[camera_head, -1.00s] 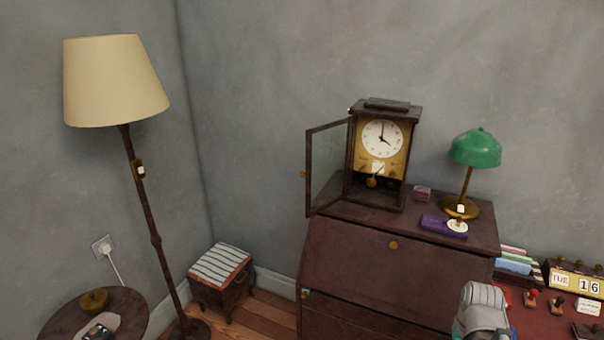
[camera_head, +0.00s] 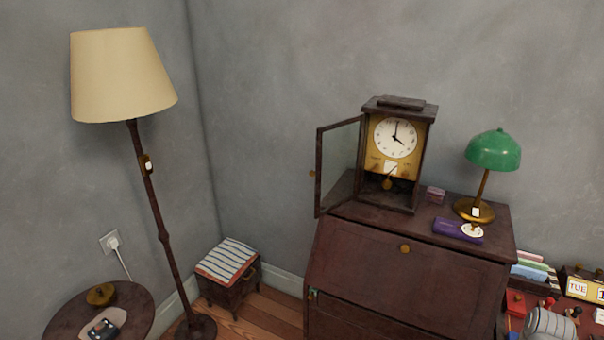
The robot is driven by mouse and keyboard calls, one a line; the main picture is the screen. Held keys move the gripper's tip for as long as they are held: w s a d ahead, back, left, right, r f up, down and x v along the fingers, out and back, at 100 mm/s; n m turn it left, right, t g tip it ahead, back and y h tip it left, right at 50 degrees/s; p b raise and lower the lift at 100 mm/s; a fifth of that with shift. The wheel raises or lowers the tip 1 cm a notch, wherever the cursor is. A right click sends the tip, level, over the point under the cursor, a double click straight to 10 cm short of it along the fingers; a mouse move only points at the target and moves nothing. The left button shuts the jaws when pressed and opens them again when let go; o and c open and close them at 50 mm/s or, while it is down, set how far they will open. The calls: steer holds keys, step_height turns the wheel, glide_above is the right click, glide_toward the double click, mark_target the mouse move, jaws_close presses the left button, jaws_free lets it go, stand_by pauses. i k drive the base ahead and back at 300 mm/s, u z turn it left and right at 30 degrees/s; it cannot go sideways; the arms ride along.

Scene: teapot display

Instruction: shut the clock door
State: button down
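The clock (camera_head: 400,108) stands upright on top of the dark wooden bureau, with a white dial and a brass pendulum (camera_head: 387,184) showing. Its glazed clock door (camera_head: 340,165) is wide open, hinged at the clock's left side and swung out to the left. A small brass knob (camera_head: 312,173) sits on the door's free edge. My gripper's fingers are not in view.
The bureau (camera_head: 400,275) also bears a green lamp (camera_head: 493,150), a purple case (camera_head: 457,230) and a small pink box (camera_head: 435,194). A floor lamp (camera_head: 122,75), a round table (camera_head: 140,305) and a striped stool (camera_head: 228,260) stand left. Floor between stool and bureau is clear.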

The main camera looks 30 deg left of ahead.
mark_target(317, 174)
steer(key=k, duration=1.2)
steer(key=u, duration=0.4)
steer(key=i, duration=1.15)
steer(key=z, duration=0.05)
